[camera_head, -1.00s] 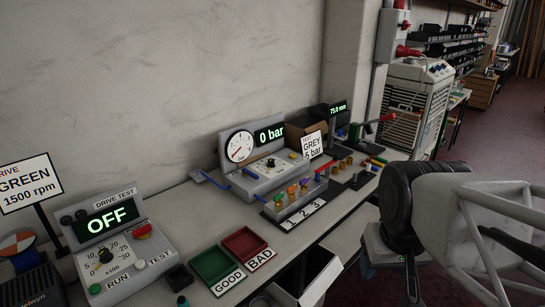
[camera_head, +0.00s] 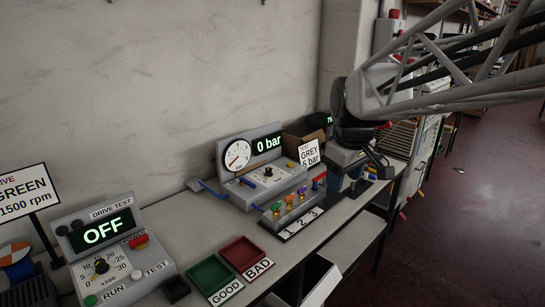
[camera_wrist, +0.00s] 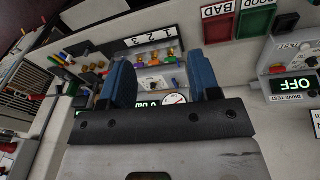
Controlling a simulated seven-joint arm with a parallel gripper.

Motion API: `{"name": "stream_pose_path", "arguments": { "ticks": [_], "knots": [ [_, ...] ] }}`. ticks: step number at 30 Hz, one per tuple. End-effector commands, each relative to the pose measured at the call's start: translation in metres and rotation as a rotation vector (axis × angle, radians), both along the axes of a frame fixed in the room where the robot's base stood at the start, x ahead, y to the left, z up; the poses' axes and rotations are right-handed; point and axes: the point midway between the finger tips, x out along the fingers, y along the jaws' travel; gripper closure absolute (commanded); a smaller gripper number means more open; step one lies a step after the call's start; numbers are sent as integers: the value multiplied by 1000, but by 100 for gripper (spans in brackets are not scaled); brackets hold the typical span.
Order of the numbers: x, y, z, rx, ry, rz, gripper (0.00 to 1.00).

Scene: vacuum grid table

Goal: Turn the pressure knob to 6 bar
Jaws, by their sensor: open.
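The pressure knob (camera_head: 268,172) is a small black knob on a pale dial, on the sloping face of the grey pressure unit (camera_head: 240,193). The round gauge (camera_head: 237,155) stands behind it with its needle low, and the green readout (camera_head: 268,143) says 0 bar. My gripper (camera_head: 338,184) is over the right part of the bench, right of the unit and apart from the knob. In the wrist view its blue fingers (camera_wrist: 162,76) are apart and empty, with the knob (camera_wrist: 154,87) seen between them in the distance.
A rack (camera_head: 290,213) numbered 1 2 3 with coloured parts stands in front of the unit. Green GOOD (camera_head: 212,276) and red BAD (camera_head: 245,256) trays lie left. The drive tester (camera_head: 102,240) reads OFF.

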Motion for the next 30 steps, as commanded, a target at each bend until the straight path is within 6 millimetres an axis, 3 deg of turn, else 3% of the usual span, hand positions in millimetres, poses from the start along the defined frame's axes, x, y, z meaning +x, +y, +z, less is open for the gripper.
{"name": "stream_pose_path", "arguments": {
  "ticks": [15,30],
  "knots": [
    [123,27,1,-46,32,333,43],
    [239,60,-20,-82,56,659,43]
  ]
}}
